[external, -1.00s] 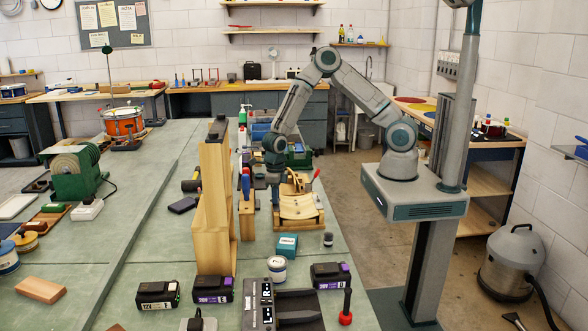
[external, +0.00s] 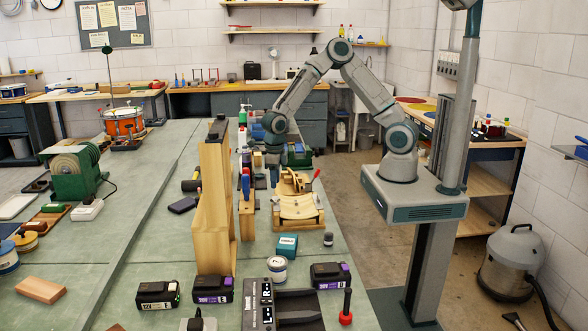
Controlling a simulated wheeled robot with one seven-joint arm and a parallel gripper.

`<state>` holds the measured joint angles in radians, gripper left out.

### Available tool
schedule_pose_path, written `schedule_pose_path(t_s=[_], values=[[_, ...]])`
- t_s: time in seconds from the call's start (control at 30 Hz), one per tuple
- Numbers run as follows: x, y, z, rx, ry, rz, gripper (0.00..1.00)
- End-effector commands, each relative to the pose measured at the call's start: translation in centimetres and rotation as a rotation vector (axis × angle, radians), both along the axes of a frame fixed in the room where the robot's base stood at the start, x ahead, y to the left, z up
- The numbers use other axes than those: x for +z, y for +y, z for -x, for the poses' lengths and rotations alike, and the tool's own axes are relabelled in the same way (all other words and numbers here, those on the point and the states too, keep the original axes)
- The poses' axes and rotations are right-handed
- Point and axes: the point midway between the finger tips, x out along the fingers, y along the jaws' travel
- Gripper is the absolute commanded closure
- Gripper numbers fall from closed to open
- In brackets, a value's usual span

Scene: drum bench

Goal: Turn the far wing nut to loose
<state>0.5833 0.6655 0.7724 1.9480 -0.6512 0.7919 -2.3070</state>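A pale wooden jig (external: 299,208) with a curved front stands on the bench, right of centre. Small upright wooden parts are on its back half. I cannot make out either wing nut; they are too small or hidden at this distance. My gripper (external: 274,182) points down at the back left of the jig. Its fingers are tiny and dark here, so I cannot tell whether they are open or shut, or whether they touch anything.
A tall wooden upright (external: 215,205) and a smaller wood block (external: 246,215) stand left of the jig. A red-tipped lever (external: 316,174) rises at its right. A teal box (external: 287,245), a dark jar (external: 328,239) and a white tin (external: 277,269) stand in front.

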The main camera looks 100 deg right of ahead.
Motion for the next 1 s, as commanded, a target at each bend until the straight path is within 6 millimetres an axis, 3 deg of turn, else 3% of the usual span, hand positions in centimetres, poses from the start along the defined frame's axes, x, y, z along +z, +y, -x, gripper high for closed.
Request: schedule_pose_path(t_s=[0.2,0.4,0.83,1.0], values=[[4.5,0.0,0.0,-0.001,-0.004,0.0,0.66],[6.5,0.0,0.0,0.0,-0.001,-0.001,0.66],[6.8,0.1,0.0,-0.016,0.0,0.0,0.66],[6.3,0.0,0.0,-0.212,0.007,0.009,0.66]])
